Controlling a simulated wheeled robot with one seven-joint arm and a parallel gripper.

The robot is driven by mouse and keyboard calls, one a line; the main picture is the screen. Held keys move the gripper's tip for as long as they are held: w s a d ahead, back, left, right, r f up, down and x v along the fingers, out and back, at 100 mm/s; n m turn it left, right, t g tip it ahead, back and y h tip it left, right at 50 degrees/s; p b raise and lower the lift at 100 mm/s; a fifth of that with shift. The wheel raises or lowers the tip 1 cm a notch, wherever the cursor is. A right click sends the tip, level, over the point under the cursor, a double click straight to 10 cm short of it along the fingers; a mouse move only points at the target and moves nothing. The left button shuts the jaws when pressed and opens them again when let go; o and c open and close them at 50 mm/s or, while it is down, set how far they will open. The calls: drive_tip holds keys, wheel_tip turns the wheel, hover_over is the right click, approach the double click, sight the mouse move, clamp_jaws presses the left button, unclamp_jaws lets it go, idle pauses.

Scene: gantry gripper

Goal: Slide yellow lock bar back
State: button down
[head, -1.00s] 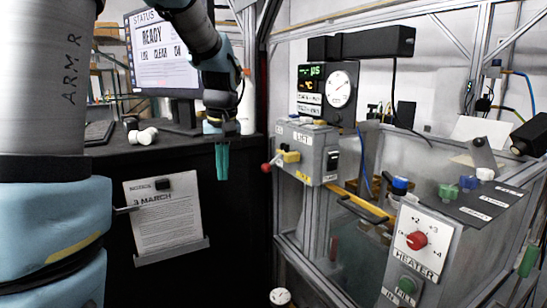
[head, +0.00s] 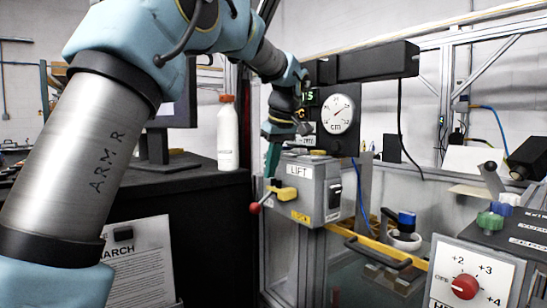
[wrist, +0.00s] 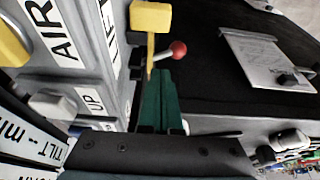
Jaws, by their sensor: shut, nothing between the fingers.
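The yellow lock bar (head: 285,194) sits on the left front of the grey LIFT box (head: 325,199), above the lever with the red ball (head: 255,208). In the wrist view, a yellow block with a thin yellow strip (wrist: 151,20) stands just beyond my fingertips, and the red ball (wrist: 178,50) is beside them. My gripper (head: 271,172) has teal fingers, shut and empty, pointing down at the box's left side. In the wrist view the fingers (wrist: 160,74) end close to the strip; whether they touch it I cannot tell.
A white bottle with an orange cap (head: 228,132) stands on the black bench to the left. A round gauge (head: 339,114) is behind the box. A heater panel (head: 465,279) with a red knob is at the lower right. A yellow-railed handle (head: 370,246) lies right of the box.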

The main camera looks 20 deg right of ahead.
sight(289, 190)
drive_tip(key=shift+s+d+f+p, duration=0.1)
drive_tip(key=shift+s+f+p, duration=0.15)
drive_tip(key=shift+s+f, duration=0.35)
drive_tip(key=shift+s+d+f+p, duration=0.1)
drive_tip(key=shift+s+f+p, duration=0.15)
drive_tip(key=shift+f, duration=0.5)
drive_tip(key=shift+s+f+p, duration=0.2)
drive_tip(key=shift+s+f, duration=0.25)
drive_tip(key=shift+f, duration=0.25)
drive_tip(key=shift+s+d+b, duration=0.25)
drive_tip(key=shift+s+b, duration=0.1)
drive_tip(key=shift+s, duration=0.85)
drive_tip(key=shift+s+d+b, duration=0.25)
drive_tip(key=shift+s+b, duration=0.05)
drive_tip(key=shift+s, duration=0.85)
drive_tip(key=shift+f, duration=0.1)
